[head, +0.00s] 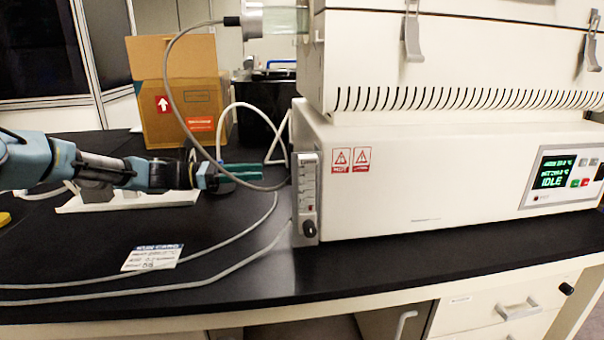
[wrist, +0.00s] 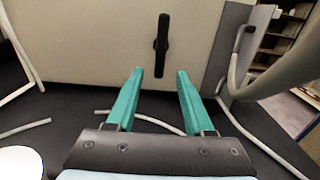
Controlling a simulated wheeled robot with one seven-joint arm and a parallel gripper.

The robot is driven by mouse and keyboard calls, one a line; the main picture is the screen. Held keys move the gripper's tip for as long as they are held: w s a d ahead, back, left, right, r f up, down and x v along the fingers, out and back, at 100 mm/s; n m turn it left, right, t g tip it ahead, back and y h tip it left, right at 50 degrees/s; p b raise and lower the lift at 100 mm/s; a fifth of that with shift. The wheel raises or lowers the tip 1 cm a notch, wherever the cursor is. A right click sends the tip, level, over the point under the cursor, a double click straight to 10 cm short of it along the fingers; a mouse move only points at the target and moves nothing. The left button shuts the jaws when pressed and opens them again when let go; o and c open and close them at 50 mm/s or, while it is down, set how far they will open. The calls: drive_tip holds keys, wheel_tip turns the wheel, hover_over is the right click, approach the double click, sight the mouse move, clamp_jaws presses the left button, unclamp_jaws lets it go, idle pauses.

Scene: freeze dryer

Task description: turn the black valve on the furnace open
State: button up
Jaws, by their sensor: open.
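The black valve (wrist: 161,45) is a narrow bar, standing upright on the cream side wall of the furnace in the wrist view. In the head view that side wall faces away and I cannot make the valve out. The white furnace (head: 430,180) stands on the black bench. My gripper (head: 262,172) has green fingers and points at the furnace's left side. In the wrist view my gripper (wrist: 160,72) is open and empty, its fingertips apart on either side below the valve. I see no contact with the valve.
A grey flow meter panel (head: 306,190) with a black knob (head: 309,228) is at the furnace's front left corner. A grey hose (head: 175,95) loops near my gripper. Pale cables (head: 215,245) cross the bench. A cardboard box (head: 180,100) stands behind my arm.

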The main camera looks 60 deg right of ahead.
drive_tip(key=p+x, duration=0.1)
drive_tip(key=x, duration=0.9)
drive_tip(key=shift+p, duration=0.35)
drive_tip(key=shift+c, duration=0.2)
clamp_jaws()
